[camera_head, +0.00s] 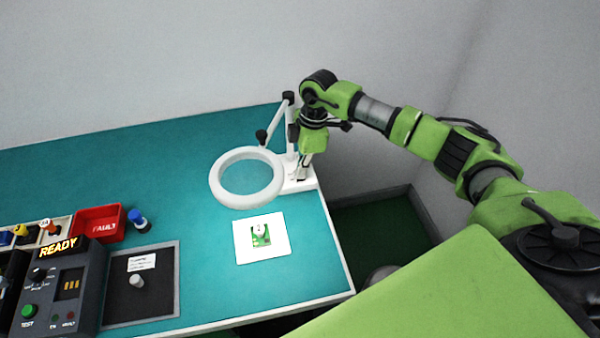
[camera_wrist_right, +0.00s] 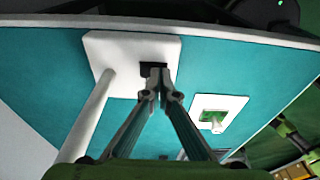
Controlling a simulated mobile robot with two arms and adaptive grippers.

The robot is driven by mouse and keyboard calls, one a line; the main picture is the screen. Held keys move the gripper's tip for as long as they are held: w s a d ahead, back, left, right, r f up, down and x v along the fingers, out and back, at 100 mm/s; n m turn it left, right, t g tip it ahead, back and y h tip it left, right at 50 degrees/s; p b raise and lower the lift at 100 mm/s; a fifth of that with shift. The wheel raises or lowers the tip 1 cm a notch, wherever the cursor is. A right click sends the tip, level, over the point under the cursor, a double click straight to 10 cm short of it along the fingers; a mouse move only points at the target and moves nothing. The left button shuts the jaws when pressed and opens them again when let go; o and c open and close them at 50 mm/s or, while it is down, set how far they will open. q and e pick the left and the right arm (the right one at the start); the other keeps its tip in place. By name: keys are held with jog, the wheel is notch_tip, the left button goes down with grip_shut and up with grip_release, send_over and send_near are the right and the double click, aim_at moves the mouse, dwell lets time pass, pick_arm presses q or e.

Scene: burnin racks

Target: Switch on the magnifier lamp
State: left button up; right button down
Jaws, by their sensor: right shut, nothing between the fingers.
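The magnifier lamp (camera_head: 262,203) stands at the table's right back, with a white ring head, a jointed arm and a flat white base. No clear glow shows on the ring. In the right wrist view the lamp's base (camera_wrist_right: 104,50) carries a small black switch (camera_wrist_right: 153,68), and its white post (camera_wrist_right: 92,112) rises at left. My right gripper (camera_head: 299,178) points down over the base beside the post. Its fingertips (camera_wrist_right: 155,80) are together, empty, and at the near edge of the switch, partly covering it. I cannot tell whether they touch it. My left gripper is not in view.
A white pad with a green circuit board (camera_head: 262,240) lies in front of the ring. A red bin (camera_head: 100,222), a blue-capped item (camera_head: 138,220), a dark tray (camera_head: 170,290) and a tester reading READY (camera_head: 65,285) are at left. The table's right edge is close to the base.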

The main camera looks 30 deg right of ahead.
jog(key=shift+r+p, duration=2.75)
jog(key=shift+r, duration=0.75)
jog(key=shift+f, duration=0.1)
